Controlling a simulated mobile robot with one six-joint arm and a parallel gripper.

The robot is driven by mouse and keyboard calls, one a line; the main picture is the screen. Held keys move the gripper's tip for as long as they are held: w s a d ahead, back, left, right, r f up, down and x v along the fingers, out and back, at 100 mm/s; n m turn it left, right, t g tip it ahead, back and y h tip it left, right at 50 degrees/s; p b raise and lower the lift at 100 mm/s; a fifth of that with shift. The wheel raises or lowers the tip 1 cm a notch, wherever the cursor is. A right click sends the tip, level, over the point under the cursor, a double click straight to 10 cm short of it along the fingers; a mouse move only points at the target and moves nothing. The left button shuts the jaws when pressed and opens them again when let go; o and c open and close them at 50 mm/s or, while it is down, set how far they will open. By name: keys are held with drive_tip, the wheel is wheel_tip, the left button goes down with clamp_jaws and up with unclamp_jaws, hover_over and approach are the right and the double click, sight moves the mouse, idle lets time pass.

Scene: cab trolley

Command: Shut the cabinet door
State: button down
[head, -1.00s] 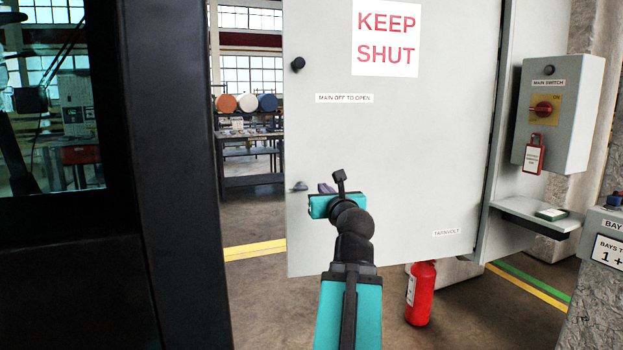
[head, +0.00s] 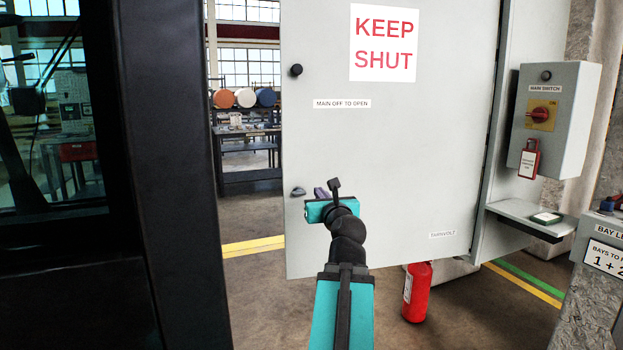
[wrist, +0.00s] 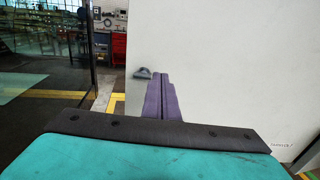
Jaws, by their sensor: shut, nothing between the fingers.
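The cabinet door (head: 390,170) is a large light-grey panel with a KEEP SHUT sign (head: 384,43). It stands open, its free edge at the left and its right edge beside the cabinet body (head: 505,110). A black knob (head: 296,70) and a small grey catch (head: 298,191) sit near its free edge. My gripper (head: 322,192) is in front of the door's lower left part. In the wrist view its purple fingers (wrist: 161,97) are together and empty, with the catch (wrist: 143,73) just left of them. I cannot tell whether the fingertips touch the door.
A main switch box (head: 552,120) with a red padlock tag (head: 529,158) stands at the right, above a small shelf (head: 530,218). A red fire extinguisher (head: 417,291) stands on the floor below the door. A dark post (head: 170,150) rises close at the left.

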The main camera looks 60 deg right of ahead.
sight(309, 179)
drive_tip(key=shift+p+x, duration=1.5)
drive_tip(key=shift+p, duration=1.4)
drive_tip(key=shift+w+d+r+p, duration=0.1)
drive_tip(key=shift+w+r+p, duration=0.15)
drive_tip(key=shift+p, duration=0.55)
drive_tip(key=d+p, duration=0.1)
drive_tip(key=p, duration=0.3)
drive_tip(key=shift+w+f+p, duration=0.1)
drive_tip(key=shift+w+p, duration=0.3)
drive_tip(key=shift+x, duration=3.4)
drive_tip(key=shift+d+f, duration=0.1)
drive_tip(key=shift+f, duration=0.1)
